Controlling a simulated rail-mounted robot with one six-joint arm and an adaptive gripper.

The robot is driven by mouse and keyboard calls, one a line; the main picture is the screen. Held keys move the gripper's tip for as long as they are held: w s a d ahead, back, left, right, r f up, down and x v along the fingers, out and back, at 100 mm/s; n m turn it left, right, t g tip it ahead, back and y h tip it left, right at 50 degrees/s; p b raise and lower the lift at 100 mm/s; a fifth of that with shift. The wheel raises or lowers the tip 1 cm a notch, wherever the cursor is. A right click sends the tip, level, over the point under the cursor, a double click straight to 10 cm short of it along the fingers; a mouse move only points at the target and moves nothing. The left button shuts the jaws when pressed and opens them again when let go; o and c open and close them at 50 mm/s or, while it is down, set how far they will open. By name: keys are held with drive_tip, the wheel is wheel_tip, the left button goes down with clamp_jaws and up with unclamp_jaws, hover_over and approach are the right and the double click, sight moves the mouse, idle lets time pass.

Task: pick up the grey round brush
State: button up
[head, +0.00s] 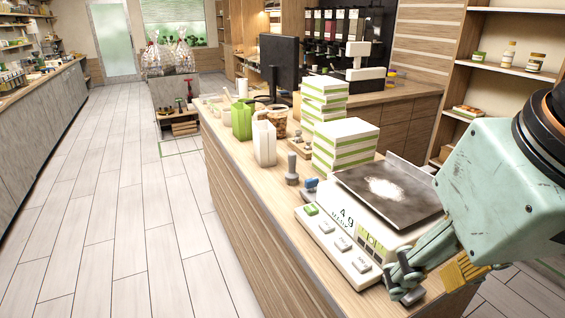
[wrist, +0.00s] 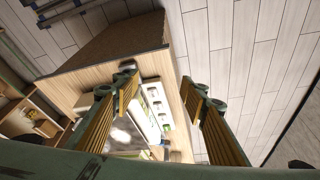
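No brush can be made out for certain. A small grey upright piece with a round base (head: 292,170) stands on the counter behind the scale; I cannot tell whether it is the grey round brush. My gripper (head: 402,284) is at the front right corner of the scale, well apart from that grey piece. In the wrist view my gripper (wrist: 157,79) has its two fingers spread wide, with nothing held between them. The scale shows below and between the fingers there.
The white scale (head: 335,250) carries a dark plate with white powder. A blue item (head: 310,185), stacked green-and-white boxes (head: 345,146), a white jug (head: 264,144) and a green jug (head: 242,120) stand on the wooden counter (head: 232,157). Open floor (head: 120,200) lies left.

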drive_tip(key=shift+o, duration=0.7)
drive_tip(key=w+a+r+n+g+p, duration=0.15)
drive_tip(key=w+r, duration=0.25)
drive_tip(key=w, duration=0.4)
drive_tip(key=w+r+n+t+p, duration=0.1)
drive_tip(key=w+r+n+p, duration=0.25)
drive_tip(key=w, duration=0.45)
drive_tip(key=n+g+p, duration=0.3)
drive_tip(key=n+p, duration=0.9)
drive_tip(key=p, duration=0.1)
hover_over(293, 175)
wheel_tip(293, 175, down, 14)
drive_tip(key=shift+w+d+f, duration=0.1)
drive_tip(key=shift+w+d, duration=0.05)
drive_tip(key=shift+w+f+n, duration=0.35)
drive_tip(key=shift+f+n, duration=0.05)
drive_tip(key=shift+f, duration=0.1)
drive_tip(key=shift+f, duration=0.15)
drive_tip(key=shift+f, duration=4.15)
